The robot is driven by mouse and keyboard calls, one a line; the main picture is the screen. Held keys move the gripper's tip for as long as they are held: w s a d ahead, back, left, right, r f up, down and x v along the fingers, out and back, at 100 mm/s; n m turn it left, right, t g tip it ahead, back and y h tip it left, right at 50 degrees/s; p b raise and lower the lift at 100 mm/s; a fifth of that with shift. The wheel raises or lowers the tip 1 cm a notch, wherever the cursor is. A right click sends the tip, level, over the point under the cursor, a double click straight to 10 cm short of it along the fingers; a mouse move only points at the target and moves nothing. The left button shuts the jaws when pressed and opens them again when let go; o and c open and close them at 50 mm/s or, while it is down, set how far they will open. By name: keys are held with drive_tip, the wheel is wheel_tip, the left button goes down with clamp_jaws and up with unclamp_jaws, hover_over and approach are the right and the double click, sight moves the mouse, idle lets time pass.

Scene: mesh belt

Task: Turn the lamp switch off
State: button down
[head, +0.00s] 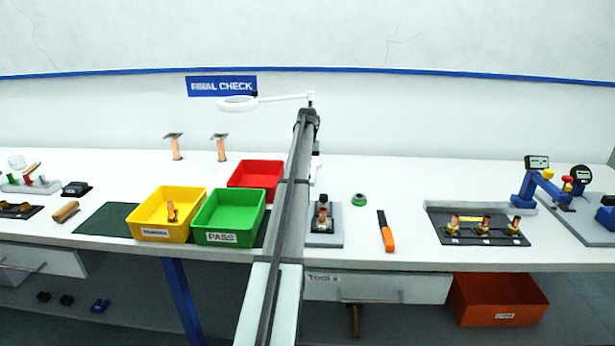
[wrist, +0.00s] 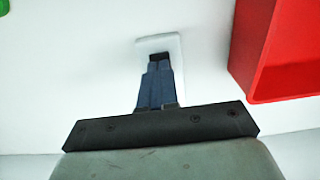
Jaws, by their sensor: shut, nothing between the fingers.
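The lamp is a white ring lamp (head: 238,103) on a thin white arm above the back of the bench in the head view. In the wrist view a white plate (wrist: 176,47), which looks like the lamp's switch housing, lies on the white bench top. A dark patch (wrist: 158,57) on it may be the switch; its setting cannot be told. My gripper (wrist: 155,72) is shut and empty, its blue-grey fingers together with their tips over or at the plate. Whether they touch it is unclear. In the head view my arm hides most of this spot.
A red bin (head: 256,174) stands close by; it also shows at the right of the wrist view (wrist: 262,45). Yellow (head: 163,233) and green (head: 228,239) bins stand in front. An orange-handled tool (head: 387,238) and a green button (head: 359,199) lie to the right.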

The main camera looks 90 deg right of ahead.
drive_tip(key=shift+f, duration=1)
idle(0.8)
drive_tip(key=shift+r, duration=0.1)
drive_tip(key=shift+r, duration=3.4)
